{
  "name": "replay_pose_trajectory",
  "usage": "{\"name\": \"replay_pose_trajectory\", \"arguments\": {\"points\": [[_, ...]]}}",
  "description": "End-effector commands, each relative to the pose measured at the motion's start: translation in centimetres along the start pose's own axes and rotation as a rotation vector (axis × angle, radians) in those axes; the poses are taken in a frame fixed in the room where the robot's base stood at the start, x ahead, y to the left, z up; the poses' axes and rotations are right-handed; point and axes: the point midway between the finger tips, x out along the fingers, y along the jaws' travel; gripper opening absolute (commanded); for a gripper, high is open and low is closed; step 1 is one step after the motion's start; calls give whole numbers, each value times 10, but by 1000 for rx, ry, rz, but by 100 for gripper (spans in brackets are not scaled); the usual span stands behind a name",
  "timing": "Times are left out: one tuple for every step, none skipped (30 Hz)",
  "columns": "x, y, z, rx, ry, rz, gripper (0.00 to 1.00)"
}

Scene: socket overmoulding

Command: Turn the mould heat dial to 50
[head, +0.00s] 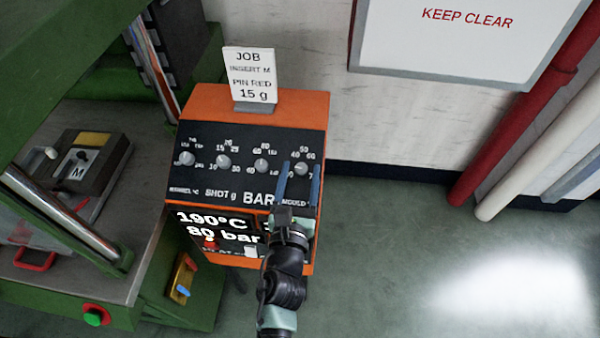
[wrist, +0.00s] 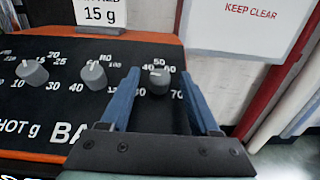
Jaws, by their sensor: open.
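The mould heat dial (head: 301,168) is the rightmost round grey knob on the black panel of the orange machine box. Numbers around it include 40, 50, 60 and 70. In the wrist view the dial (wrist: 158,84) sits between my two blue fingers, with a pale mark near its top edge; its exact setting is too small to read. My gripper (head: 301,170) is open, with one finger on each side of the dial. In the wrist view the gripper (wrist: 160,76) shows gaps between both fingers and the knob. The panel label below is partly hidden by my gripper.
Three similar knobs stand in a row to the left, the nearest being the bar knob (head: 262,166). A display (head: 217,226) reads 190°C and 80 bar. A job card (head: 249,75) stands on top. A green press (head: 60,250) is at left; floor at right is clear.

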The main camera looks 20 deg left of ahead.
Motion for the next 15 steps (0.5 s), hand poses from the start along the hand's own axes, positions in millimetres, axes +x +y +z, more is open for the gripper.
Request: {"name": "replay_pose_trajectory", "arguments": {"points": [[0, 0, 0, 0, 0, 0, 63], [0, 0, 0, 0, 0, 0, 59], [0, 0, 0, 0, 0, 0, 52], [0, 0, 0, 0, 0, 0, 46], [0, 0, 0, 0, 0, 0, 41], [0, 0, 0, 0, 0, 0, 34], [0, 0, 0, 0, 0, 0, 28], [0, 0, 0, 0, 0, 0, 23], [0, 0, 0, 0, 0, 0, 16], [0, 0, 0, 0, 0, 0, 10], [0, 0, 0, 0, 0, 0, 5], [0, 0, 0, 0, 1, 0, 0], [0, 0, 0, 0, 1, 0, 0], [0, 0, 0, 0, 1, 0, 0], [0, 0, 0, 0, 1, 0, 0]]}}
